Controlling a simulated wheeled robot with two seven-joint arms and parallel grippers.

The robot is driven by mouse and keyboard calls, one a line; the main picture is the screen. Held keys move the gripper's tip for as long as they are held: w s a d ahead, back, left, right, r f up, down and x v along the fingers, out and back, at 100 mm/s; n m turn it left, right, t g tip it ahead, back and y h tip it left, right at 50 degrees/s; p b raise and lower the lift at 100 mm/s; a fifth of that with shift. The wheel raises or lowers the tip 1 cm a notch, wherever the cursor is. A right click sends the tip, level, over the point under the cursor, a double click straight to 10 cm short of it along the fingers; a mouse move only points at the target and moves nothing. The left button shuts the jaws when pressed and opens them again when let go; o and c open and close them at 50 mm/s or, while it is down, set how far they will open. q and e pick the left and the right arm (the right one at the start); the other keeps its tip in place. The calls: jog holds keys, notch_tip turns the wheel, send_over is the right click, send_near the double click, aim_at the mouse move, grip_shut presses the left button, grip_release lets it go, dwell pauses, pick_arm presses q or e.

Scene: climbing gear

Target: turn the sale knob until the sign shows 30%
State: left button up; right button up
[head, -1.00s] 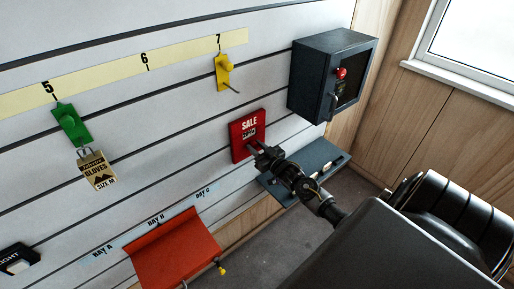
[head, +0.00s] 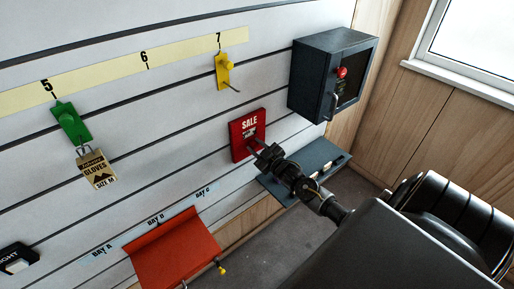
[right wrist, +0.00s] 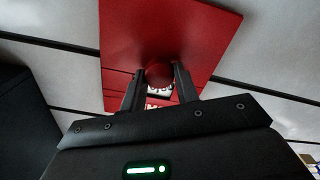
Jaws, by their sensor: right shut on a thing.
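The red SALE sign (head: 245,132) is mounted on the slatted wall, right of centre in the head view. It fills the upper middle of the right wrist view (right wrist: 190,30). The round red sale knob (right wrist: 159,74) sits on the sign's face, between the fingers of my right gripper (right wrist: 159,88), which is shut on it. My right gripper (head: 262,154) covers the lower part of the sign in the head view. The number in the small window is partly hidden and too small to read. My left gripper is not in view.
A grey shelf (head: 318,160) lies behind my right gripper.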

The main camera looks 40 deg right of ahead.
jog(key=n, duration=0.6)
jog(key=shift+a+f+b, duration=0.1)
jog(key=shift+b, duration=0.2)
jog(key=n, duration=0.6)
jog(key=shift+f, duration=0.1)
jog(key=shift+n, duration=0.3)
jog(key=o, duration=0.9)
jog(key=shift+o, duration=0.2)
jog(key=shift+s, duration=0.1)
jog(key=s+b, duration=0.2)
jog(key=s, duration=0.8)
jog(key=shift+s, duration=0.35)
jog(key=shift+a, duration=0.1)
